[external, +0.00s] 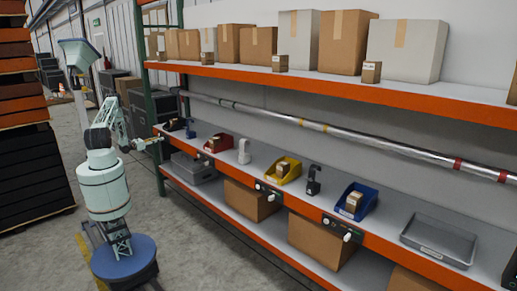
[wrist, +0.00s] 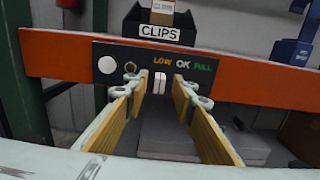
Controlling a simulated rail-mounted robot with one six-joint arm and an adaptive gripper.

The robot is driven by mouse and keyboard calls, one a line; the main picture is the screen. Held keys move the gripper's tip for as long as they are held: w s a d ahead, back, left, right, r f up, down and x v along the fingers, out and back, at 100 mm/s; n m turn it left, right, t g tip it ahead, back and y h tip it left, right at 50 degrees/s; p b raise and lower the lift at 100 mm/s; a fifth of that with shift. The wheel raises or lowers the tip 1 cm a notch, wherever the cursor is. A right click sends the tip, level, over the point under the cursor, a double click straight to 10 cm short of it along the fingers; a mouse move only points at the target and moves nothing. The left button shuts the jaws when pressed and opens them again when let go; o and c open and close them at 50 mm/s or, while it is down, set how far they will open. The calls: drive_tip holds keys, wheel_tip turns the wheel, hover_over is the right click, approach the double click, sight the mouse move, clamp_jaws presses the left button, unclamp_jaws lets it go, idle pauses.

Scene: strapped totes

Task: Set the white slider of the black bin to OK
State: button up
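The black bin (wrist: 160,28), labelled CLIPS, sits on the shelf at the top of the wrist view. Below it a dark panel (wrist: 205,80) on the orange beam carries the words LOW, OK and FULL. The white slider (wrist: 160,83), with a dark line down its middle, stands below LOW, left of OK. My gripper (wrist: 161,92) is open, with one finger left and one right of the slider, and gaps show on both sides. How deep the fingertips reach is unclear. In the external view my gripper (external: 160,139) is at the beam near the black bin (external: 175,124).
A round white knob (wrist: 107,65) and a dark round fitting (wrist: 129,67) are on the panel's left. A blue object (wrist: 291,50) stands at right on the shelf. A grey tote (external: 193,168) lies on the lower shelf. A green post (external: 152,125) stands at left.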

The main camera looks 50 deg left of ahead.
drive_tip(key=shift+w+a, duration=0.1)
drive_tip(key=shift+w, duration=0.8)
drive_tip(key=shift+c, duration=0.9)
clamp_jaws()
